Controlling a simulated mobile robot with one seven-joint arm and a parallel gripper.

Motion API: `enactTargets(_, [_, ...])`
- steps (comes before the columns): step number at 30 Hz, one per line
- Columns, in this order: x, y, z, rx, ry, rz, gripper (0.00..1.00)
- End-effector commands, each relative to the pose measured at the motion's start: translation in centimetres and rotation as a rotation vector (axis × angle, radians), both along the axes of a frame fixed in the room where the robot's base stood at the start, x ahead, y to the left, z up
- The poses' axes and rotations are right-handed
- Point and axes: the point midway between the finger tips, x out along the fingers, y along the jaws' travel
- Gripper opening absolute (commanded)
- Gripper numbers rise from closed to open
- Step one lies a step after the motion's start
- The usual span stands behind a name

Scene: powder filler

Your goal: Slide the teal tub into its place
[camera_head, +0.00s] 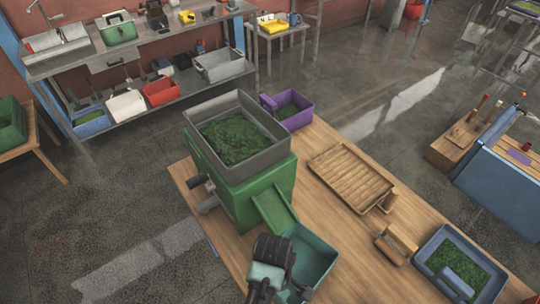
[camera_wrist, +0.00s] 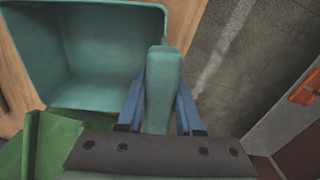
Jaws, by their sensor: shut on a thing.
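The teal tub (camera_head: 318,254) sits at the near edge of the wooden table, its open top facing up and looking empty. It stands by the lower end of the green chute (camera_head: 273,211) of the powder filler (camera_head: 230,175). In the wrist view the tub (camera_wrist: 85,60) fills the upper left, with the chute (camera_wrist: 55,145) at the lower left. My gripper (camera_wrist: 160,105) is shut on the tub's teal handle (camera_wrist: 163,75), with a blue finger on each side. In the head view my wrist hides the handle and part of the tub.
The filler's grey hopper (camera_head: 262,123) holds green powder. A purple bin (camera_head: 299,119) stands behind it. A slatted wooden tray (camera_head: 350,178), a wooden block (camera_head: 396,244) and a blue tray (camera_head: 428,243) of green powder lie to the right. Bare tabletop lies right of the tub.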

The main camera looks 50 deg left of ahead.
Motion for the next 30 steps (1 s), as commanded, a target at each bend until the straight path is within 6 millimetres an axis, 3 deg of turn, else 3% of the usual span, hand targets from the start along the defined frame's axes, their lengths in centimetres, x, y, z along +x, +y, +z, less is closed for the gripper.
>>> enactTargets(17, [-0.22, 0.56, -0.44, 0.001, -0.002, -0.004, 0.0])
enactTargets(18, [-0.21, 0.57, -0.44, 0.001, -0.002, -0.004, 0.36])
enactTargets(23, [-0.23, 0.55, -0.45, 0.001, -0.001, -0.004, 0.65])
enactTargets(24, [-0.23, 0.54, -0.46, 0.001, -0.001, -0.004, 0.69])
enactTargets(30, [-0.24, 0.51, -0.48, 0.0, 0.0, -0.004, 0.69])
